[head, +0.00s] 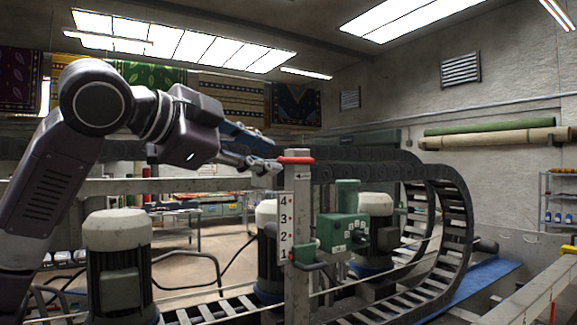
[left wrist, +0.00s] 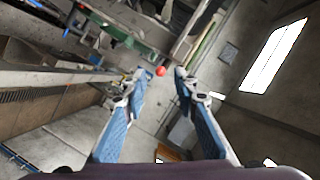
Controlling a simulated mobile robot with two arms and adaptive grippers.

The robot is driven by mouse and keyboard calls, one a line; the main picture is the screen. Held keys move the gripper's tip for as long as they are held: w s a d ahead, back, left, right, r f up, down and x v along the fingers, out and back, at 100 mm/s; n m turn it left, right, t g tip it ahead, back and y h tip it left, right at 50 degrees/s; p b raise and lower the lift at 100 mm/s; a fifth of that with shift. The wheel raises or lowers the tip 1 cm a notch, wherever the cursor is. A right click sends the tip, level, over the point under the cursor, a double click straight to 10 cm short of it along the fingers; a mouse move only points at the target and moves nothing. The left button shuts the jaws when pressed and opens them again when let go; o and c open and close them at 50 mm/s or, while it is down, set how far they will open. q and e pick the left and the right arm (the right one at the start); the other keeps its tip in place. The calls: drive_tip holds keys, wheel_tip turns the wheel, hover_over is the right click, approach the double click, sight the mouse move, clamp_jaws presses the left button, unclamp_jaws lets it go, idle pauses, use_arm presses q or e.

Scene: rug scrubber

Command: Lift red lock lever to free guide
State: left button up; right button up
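The red lever (head: 296,160) lies level across the top of an upright grey post with a 4-3-2 number scale (head: 285,222). In the left wrist view, a round red end (left wrist: 160,71) shows between my fingertips and beyond them. My left gripper (head: 268,172) is just left of the red lever, at about its height. Its two blue-padded fingers (left wrist: 159,74) are apart, with nothing seen gripped. From the head view I cannot tell whether a fingertip touches the lever. A green block (head: 343,230) sits beside the post, low on its right. My right gripper is out of view.
Grey motors with white caps (head: 118,230) stand behind and left of the post. A black cable chain (head: 450,230) curves at the right. A horizontal grey beam (head: 170,186) runs left of the post, below my left gripper. Air above the lever is clear.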

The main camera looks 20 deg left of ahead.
sight(287, 159)
use_arm(q)
drive_tip(key=shift+w+d, duration=0.75)
drive_tip(key=x, duration=0.3)
drive_tip(key=shift+r, duration=0.1)
drive_tip(key=x, duration=0.2)
drive_tip(key=shift+w+a, duration=0.1)
drive_tip(key=shift+w, duration=0.25)
drive_tip(key=shift+s, duration=0.35)
drive_tip(key=shift+c, duration=0.4)
clamp_jaws()
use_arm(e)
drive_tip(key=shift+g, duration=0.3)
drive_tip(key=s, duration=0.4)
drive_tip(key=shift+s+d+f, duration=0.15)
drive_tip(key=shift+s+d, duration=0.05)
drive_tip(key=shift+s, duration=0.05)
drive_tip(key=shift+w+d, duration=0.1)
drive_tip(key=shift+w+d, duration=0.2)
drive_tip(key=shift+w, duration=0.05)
